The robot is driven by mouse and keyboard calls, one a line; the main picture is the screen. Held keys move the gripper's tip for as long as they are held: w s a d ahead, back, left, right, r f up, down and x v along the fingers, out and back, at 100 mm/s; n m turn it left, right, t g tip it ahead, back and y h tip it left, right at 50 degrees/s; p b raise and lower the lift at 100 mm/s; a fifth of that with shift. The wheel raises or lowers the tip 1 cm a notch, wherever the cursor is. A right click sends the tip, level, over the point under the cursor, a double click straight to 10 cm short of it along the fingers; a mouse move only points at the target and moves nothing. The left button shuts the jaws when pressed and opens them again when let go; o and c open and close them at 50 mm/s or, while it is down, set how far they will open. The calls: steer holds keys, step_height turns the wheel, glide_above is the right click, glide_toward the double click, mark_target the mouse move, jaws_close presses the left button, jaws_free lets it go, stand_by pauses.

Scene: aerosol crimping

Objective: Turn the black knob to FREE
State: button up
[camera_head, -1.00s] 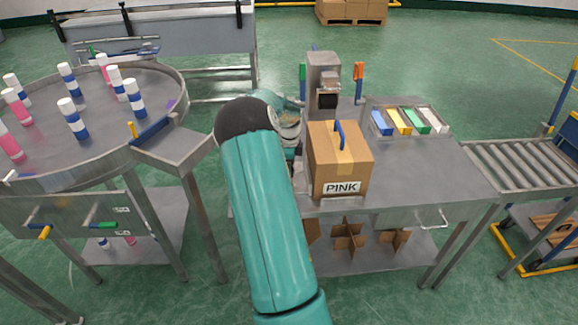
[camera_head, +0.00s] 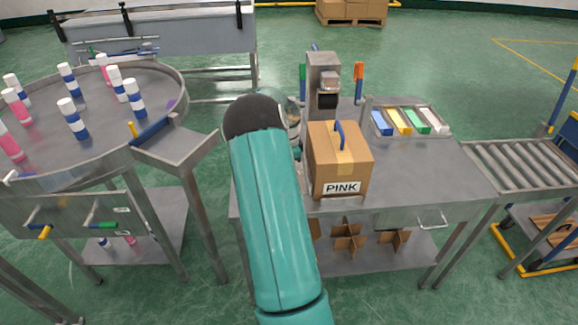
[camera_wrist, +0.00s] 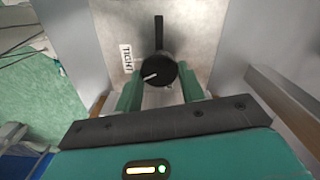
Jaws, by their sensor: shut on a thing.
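In the wrist view the black knob (camera_wrist: 158,71) sits on a grey metal plate (camera_wrist: 190,30). Its white pointer mark points left and slightly down. A white label reading TIGHT (camera_wrist: 126,61), partly cut at its edge, is on the plate left of the knob. A black bar rises from the knob's top side. No FREE label is readable. The two green fingers of my gripper (camera_wrist: 160,92) are on either side of the knob's lower part, shut on it. In the head view my arm hides the knob and most of my gripper.
A cardboard box marked PINK (camera_head: 340,170) stands on the bench (camera_head: 410,185), close to the right of my arm. The crimping machine (camera_head: 322,70) stands behind it. A round table (camera_head: 100,100) with several bottles is at the left.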

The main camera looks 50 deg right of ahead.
steer(key=n, duration=0.6)
steer(key=shift+w+d, duration=0.1)
steer(key=n, duration=0.6)
steer(key=shift+w+n, duration=0.1)
steer(key=shift+n, duration=0.3)
steer(key=shift+r, duration=0.1)
steer(key=o, duration=1)
step_height(320, 180, up, 14)
steer(key=shift+f, duration=0.15)
